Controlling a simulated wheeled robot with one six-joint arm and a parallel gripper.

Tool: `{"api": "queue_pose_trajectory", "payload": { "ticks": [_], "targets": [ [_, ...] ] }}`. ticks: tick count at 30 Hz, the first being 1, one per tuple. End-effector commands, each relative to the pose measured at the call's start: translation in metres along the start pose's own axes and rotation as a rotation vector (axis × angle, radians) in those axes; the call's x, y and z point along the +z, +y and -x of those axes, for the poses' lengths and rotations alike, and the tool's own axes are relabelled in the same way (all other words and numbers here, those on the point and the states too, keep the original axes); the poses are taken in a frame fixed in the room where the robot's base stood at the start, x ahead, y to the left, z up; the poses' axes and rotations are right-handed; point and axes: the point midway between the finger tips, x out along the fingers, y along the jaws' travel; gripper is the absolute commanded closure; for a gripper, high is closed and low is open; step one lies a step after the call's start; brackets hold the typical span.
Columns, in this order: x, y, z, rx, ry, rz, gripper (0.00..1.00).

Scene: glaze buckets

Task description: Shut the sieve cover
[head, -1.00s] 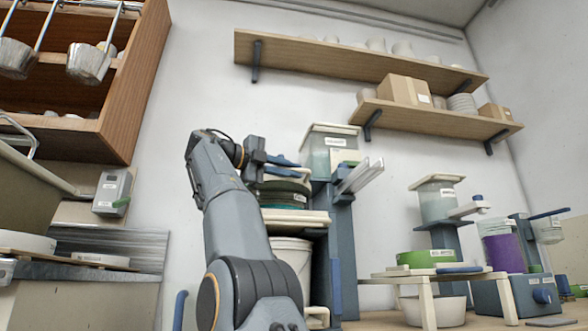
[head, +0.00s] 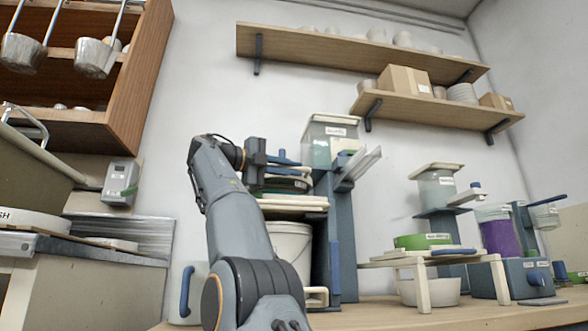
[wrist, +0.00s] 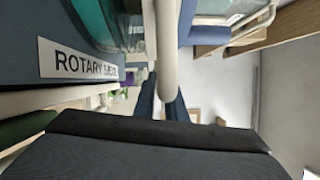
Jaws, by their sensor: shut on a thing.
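The rotary sieve is a blue-grey stand (head: 337,235) in the head view; its label (wrist: 78,62) reads ROTARY SIEVE in the wrist view. Its round green drum (head: 285,186) sits over a cream board. The sieve cover, a pale disc, is just above the drum and largely hidden by my gripper (head: 290,163). I cannot tell whether it touches the drum all round. My gripper is shut on a cream bar-like handle (wrist: 167,48), seen between the dark fingers in the wrist view.
A white bucket (head: 290,247) stands under the board. A clear tank (head: 322,150) and a sloping pale chute are close right of my gripper. A low cream stand (head: 425,290) and a purple-filled container (head: 498,236) are farther right. A wooden cabinet (head: 138,85) hangs at left.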

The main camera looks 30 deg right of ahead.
Motion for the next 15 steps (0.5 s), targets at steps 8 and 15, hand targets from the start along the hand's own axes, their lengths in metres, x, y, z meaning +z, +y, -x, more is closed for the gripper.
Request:
{"api": "queue_pose_trajectory", "payload": {
  "ticks": [8, 15],
  "targets": [
    [0.0005, 0.0059, -0.0005, -0.002, 0.008, -0.012, 1.0],
    [0.0016, 0.0083, -0.002, -0.001, 0.009, -0.01, 1.0]
  ]
}}
